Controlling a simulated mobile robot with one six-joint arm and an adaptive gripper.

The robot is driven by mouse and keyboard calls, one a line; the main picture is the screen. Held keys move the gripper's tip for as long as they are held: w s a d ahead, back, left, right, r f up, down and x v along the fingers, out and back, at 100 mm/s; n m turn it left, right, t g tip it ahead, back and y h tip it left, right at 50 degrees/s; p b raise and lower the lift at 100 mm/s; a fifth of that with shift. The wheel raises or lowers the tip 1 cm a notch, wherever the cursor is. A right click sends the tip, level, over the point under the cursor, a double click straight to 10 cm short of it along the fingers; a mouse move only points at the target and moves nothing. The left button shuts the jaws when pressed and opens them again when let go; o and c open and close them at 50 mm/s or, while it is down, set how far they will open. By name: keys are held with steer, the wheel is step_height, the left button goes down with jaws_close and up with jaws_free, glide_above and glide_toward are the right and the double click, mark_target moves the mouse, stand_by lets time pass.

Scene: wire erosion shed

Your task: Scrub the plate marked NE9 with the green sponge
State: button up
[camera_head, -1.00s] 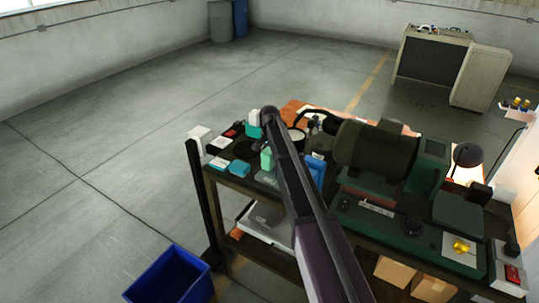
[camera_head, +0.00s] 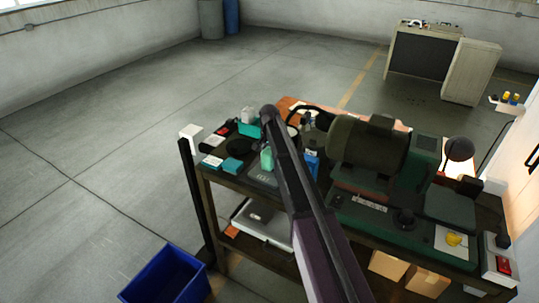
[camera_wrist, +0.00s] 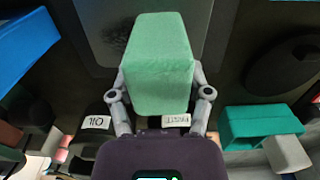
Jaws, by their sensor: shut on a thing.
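My gripper (camera_wrist: 162,98) is shut on the green sponge (camera_wrist: 160,60), with a finger at each side of it. The sponge also shows as a pale green block left of my arm in the head view (camera_head: 266,158). A grey plate (camera_wrist: 98,30) lies beyond and below the sponge in the wrist view, partly covered by it. It appears in the head view as a dark grey panel (camera_head: 262,176) on the bench. Its marking is too small or hidden to read. I cannot tell whether the sponge touches the plate. My arm hides the gripper in the head view.
Small teal and white boxes (camera_head: 232,165) and a black disc (camera_head: 241,146) crowd the bench's left end. A blue box (camera_head: 312,163) stands right of my arm, beside a large green machine (camera_head: 367,150). Labels including OIL (camera_wrist: 96,123) show near the gripper. A blue bin (camera_head: 165,275) is on the floor.

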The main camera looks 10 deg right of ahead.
steer(key=shift+s+d+f, duration=0.1)
steer(key=shift+s+d, duration=1.1)
steer(key=shift+d, duration=0.2)
steer(key=shift+s+d, duration=0.1)
steer(key=shift+s, duration=0.05)
steer(key=shift+s+d, duration=0.45)
steer(key=shift+d, duration=0.2)
steer(key=shift+s+d, duration=0.45)
steer(key=shift+d, duration=0.15)
steer(key=shift+s+a, duration=0.25)
steer(key=shift+s, duration=0.15)
steer(key=shift+a, duration=0.1)
steer(key=shift+w+a, duration=1.3)
